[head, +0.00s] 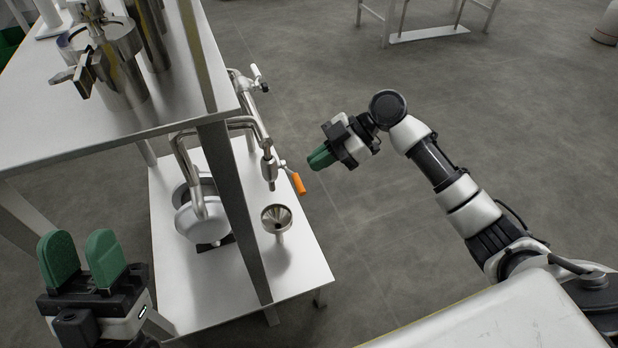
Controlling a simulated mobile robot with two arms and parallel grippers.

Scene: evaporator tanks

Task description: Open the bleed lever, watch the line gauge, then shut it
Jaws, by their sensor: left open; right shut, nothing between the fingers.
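The orange-handled lever (297,182) sits on a steel pipe valve (269,165) above the lower shelf; its handle slants down to the right. A steel funnel (277,217) stands on the shelf below the valve. My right gripper (318,160), with green fingertips, is shut and empty. In the picture it is just right of the orange handle, with a small gap between them. My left gripper (80,259) is open and empty at the lower left, in front of the bench. A gauge face cannot be made out in this view.
The upper steel bench top (150,110) carries tanks and fittings (118,50) at the upper left. A bench leg (235,200) stands left of the funnel. A rounded white vessel (205,222) sits on the lower shelf (190,290). The floor to the right is open.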

